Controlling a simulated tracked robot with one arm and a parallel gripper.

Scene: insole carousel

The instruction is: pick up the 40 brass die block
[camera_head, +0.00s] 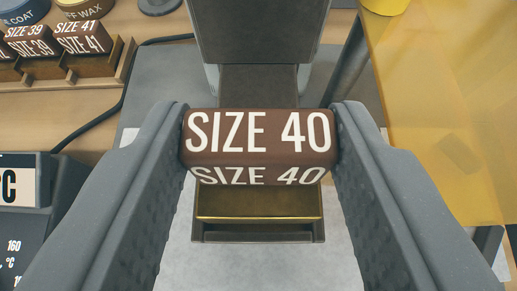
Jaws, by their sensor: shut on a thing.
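My gripper (260,140) is shut on a brown block (258,158) labelled "SIZE 40" on two faces. The block sits level between the fingertips, one finger on each side. A brass-coloured piece (258,205) shows below the block, with a dark frame (258,237) at its near edge. I cannot tell whether the brass piece belongs to the held block or to what lies below it.
A wooden rack (128,72) at upper left holds brown blocks marked "SIZE 39" (32,40) and "SIZE 41" (83,38). A dark upright machine part (255,35) stands ahead. A yellow translucent panel (440,110) is at right. A dark control box (22,225) is at left.

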